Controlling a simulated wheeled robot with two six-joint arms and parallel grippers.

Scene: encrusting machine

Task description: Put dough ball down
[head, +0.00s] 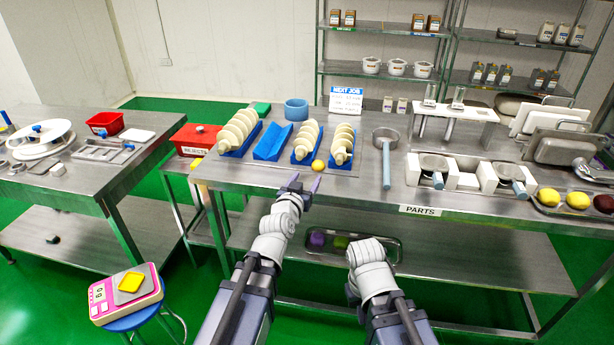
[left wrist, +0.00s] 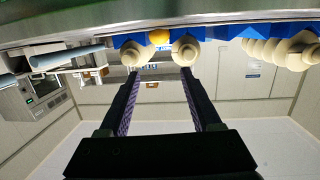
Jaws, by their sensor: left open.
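A small yellow dough ball (head: 318,166) rests on the steel table (head: 365,190), just in front of the blue holders with cream spiral pieces. My left gripper (head: 303,183) is at the table's front edge, on the near side of the ball and slightly left of it. It is open and empty. In the left wrist view, which is upside down, the ball (left wrist: 159,38) appears beyond and between the two fingertips of my left gripper (left wrist: 159,72), apart from them. My right arm shows in the head view, but its gripper cannot be seen.
Blue holders (head: 271,143) with several spiral pieces stand behind the ball. A pan (head: 385,137) is to their right. A tray with yellow balls (head: 549,197) lies far right. A red rejects bin (head: 195,138) is at left. A scale (head: 126,290) sits on a stool.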

